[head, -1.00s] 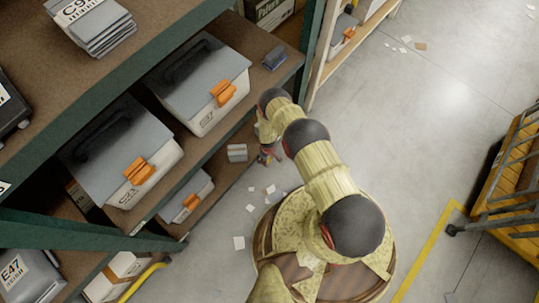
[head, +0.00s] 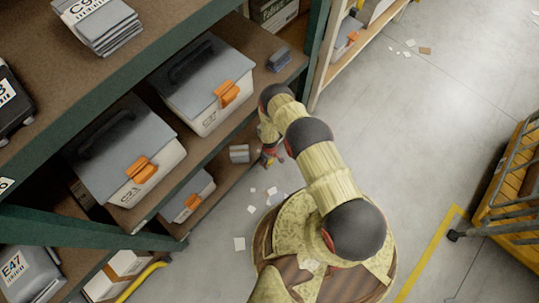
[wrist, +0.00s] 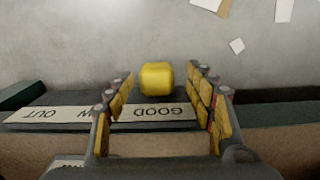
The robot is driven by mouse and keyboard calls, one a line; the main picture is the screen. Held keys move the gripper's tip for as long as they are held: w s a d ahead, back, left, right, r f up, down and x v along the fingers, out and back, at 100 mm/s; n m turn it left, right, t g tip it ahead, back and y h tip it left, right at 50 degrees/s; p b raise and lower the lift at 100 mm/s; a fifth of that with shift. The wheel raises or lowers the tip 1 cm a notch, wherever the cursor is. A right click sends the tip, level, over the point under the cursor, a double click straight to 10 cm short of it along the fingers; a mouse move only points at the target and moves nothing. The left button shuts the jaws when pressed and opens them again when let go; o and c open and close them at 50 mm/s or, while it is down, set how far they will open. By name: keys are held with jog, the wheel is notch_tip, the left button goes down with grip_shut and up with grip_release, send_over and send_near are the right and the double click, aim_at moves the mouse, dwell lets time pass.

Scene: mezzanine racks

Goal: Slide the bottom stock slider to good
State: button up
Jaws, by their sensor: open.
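OUT is farther left, and the middle word is partly hidden by the left finger. My gripper (wrist: 160,78) is open around the knob. In the head view my gripper (head: 270,157) is low beside the rack's lower shelf edge, and the slider cannot be made out there.
The rack's shelf (head: 215,148) carries grey-lidded bins (head: 205,80) with orange latches. A small grey block (head: 239,153) lies near my gripper. Paper scraps (head: 240,243) litter the floor.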

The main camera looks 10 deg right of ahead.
aim_at(270, 162)
notch_tip(270, 162, up, 10)
jog(key=shift+f, duration=0.15)
dwell(0.3)
jog(key=shift+s, duration=0.1)
dwell(0.5)
